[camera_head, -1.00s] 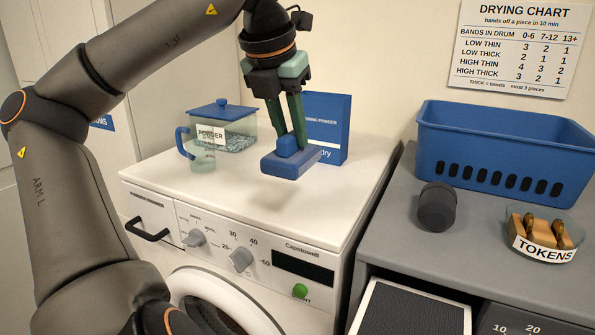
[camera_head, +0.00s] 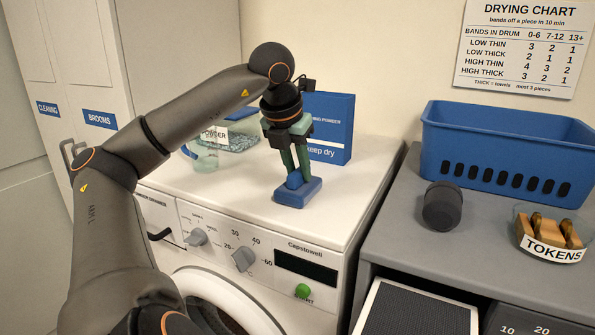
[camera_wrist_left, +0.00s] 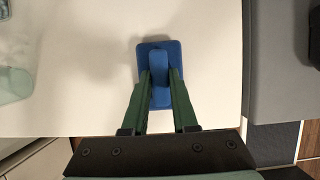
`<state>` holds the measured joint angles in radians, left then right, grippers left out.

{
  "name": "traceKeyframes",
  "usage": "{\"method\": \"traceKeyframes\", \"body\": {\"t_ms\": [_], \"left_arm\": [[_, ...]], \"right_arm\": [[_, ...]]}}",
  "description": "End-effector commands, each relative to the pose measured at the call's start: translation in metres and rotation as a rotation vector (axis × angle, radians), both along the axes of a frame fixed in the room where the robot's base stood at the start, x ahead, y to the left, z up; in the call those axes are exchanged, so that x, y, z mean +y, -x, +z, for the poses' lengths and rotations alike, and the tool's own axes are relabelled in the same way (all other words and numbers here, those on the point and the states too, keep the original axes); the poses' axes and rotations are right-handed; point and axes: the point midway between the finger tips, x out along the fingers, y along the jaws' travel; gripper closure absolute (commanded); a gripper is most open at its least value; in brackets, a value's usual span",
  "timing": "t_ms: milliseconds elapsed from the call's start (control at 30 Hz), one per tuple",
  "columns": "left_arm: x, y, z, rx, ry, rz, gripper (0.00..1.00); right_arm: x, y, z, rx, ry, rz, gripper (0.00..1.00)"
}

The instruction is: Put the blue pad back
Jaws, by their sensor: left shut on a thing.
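The blue pad (camera_head: 299,194), a flat block with a raised grip on top, is low over the white top of the washing machine (camera_head: 240,190), near its right front part. It looks level and at or very near the surface; I cannot tell for sure that it touches. My left gripper (camera_head: 295,176) points down with its green fingers shut on the pad's grip. In the left wrist view the fingers (camera_wrist_left: 161,88) stand on either side of the grip, and the pad (camera_wrist_left: 159,48) shows beneath them. My right gripper is not in view.
A blue washing-powder box (camera_head: 331,128) stands behind the gripper. A clear jug (camera_head: 204,157) and a powder tub (camera_head: 240,140) are to the left.

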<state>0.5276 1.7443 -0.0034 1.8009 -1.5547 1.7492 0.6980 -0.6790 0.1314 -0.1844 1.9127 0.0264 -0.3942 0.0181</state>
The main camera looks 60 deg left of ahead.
Motion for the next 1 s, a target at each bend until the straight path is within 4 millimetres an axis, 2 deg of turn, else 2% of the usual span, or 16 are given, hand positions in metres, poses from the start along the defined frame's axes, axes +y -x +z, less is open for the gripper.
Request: {"method": "traceKeyframes", "body": {"t_ms": [267,300,567,833,1000], "left_arm": [[0.000,0.000,-0.003,0.000,-0.001,0.000,1.00],[0.000,0.000,-0.003,0.000,-0.001,0.000,0.71],[0.000,0.000,-0.002,0.000,-0.001,0.000,0.44],[0.000,0.000,0.000,0.000,-0.001,0.000,0.44],[-0.002,0.006,0.019,-0.001,-0.004,0.002,0.44]], "right_arm": [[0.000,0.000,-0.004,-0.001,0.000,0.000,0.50],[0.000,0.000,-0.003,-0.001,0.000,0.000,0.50],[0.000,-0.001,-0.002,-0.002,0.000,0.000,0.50],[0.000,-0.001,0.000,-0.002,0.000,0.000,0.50],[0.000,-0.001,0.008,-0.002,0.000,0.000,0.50]]}}
